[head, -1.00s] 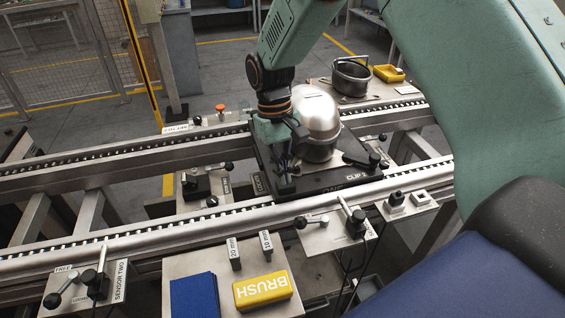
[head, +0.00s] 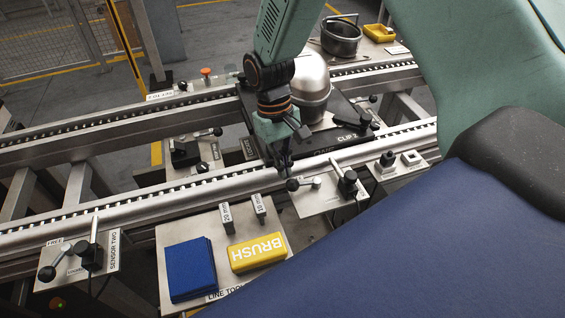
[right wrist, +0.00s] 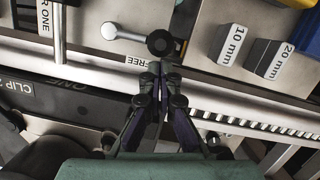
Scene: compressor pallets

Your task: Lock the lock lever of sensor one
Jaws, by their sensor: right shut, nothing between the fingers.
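The lock lever of sensor one (head: 317,183) is a short metal rod with a black ball knob (head: 292,185), on a pale plate (head: 325,203) beside the front rail. The rod points left in the head view. In the right wrist view the lever (right wrist: 128,36) has its knob (right wrist: 161,42) just beyond my fingertips, and the FREE label (right wrist: 138,61) lies beside the rod. My right gripper (head: 284,168) is shut and empty, pointing down close by the knob; it also shows in the right wrist view (right wrist: 167,74). Whether it touches the knob I cannot tell. My left gripper is not in view.
A black-based upright post (head: 346,182) stands right of the lever. A tool plate (head: 195,233) holds a yellow brush (head: 257,252), a blue pad (head: 190,268) and two size blocks. The pallet (head: 335,143) with its metal dome lies behind the front rail. Sensor two (head: 88,258) is at left.

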